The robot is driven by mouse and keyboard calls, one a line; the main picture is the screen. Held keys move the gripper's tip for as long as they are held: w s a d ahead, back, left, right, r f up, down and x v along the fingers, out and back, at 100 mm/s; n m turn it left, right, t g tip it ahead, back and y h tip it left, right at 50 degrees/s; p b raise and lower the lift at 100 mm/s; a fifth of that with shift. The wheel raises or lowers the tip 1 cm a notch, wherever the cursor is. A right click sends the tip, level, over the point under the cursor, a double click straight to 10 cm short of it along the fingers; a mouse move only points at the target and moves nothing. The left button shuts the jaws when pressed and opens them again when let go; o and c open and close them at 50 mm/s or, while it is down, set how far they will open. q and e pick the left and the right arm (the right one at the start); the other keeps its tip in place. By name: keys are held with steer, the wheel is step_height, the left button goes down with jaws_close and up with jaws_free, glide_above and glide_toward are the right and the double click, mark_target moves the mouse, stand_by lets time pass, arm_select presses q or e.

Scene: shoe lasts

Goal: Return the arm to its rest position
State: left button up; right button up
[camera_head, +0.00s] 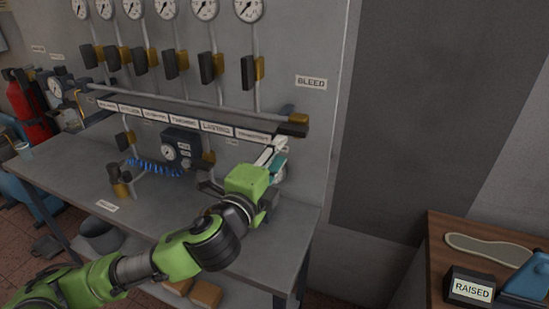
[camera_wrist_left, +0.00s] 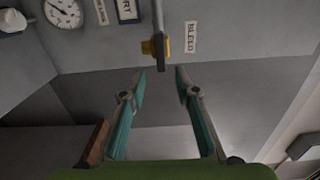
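My left arm (camera_head: 190,250) is green and black and reaches from the bottom left over the grey bench. My left gripper (camera_head: 277,152) is at the bench's right end, near the right end of the labelled rail (camera_head: 200,122). In the left wrist view its two teal fingers (camera_wrist_left: 160,84) stand apart with nothing between them. Beyond the fingertips, apart from them, are a black and yellow valve handle (camera_wrist_left: 161,47) and the BLEED label (camera_wrist_left: 191,37) on the wall. My right gripper is not in view.
The grey bench (camera_head: 75,172) holds a gauge box (camera_head: 182,150) and a blue coiled hose (camera_head: 150,168). Gauges and valve handles line the wall above. A wooden table (camera_head: 436,250) with a RAISED sign (camera_head: 472,289) stands at the right. Floor between them looks clear.

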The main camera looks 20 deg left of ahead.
arm_select(q)
steer(key=shift+s, duration=0.85)
steer(key=s+f+n+g+y, duration=0.1)
steer(key=s+f+n+g, duration=0.4)
steer(key=f, duration=0.6)
steer(key=s+f+n+g, duration=0.3)
steer(key=s+f+n, duration=0.3)
steer(key=f, duration=0.6)
steer(key=s+f+n+g, duration=0.3)
steer(key=s+f, duration=0.3)
steer(key=s, duration=0.3)
steer(key=s+f+n+g, duration=0.35)
steer(key=s+f, duration=0.35)
steer(key=s, duration=0.3)
step_height(320, 180, down, 27)
steer(key=s+m+g+b, duration=0.1)
steer(key=s, duration=0.1)
steer(key=s+a+f, duration=0.2)
steer(key=s+f, duration=0.6)
steer(key=s+a+f+g, duration=0.1)
steer(key=s+f, duration=0.7)
steer(key=shift+a+b, duration=0.35)
steer(key=shift+b, duration=0.05)
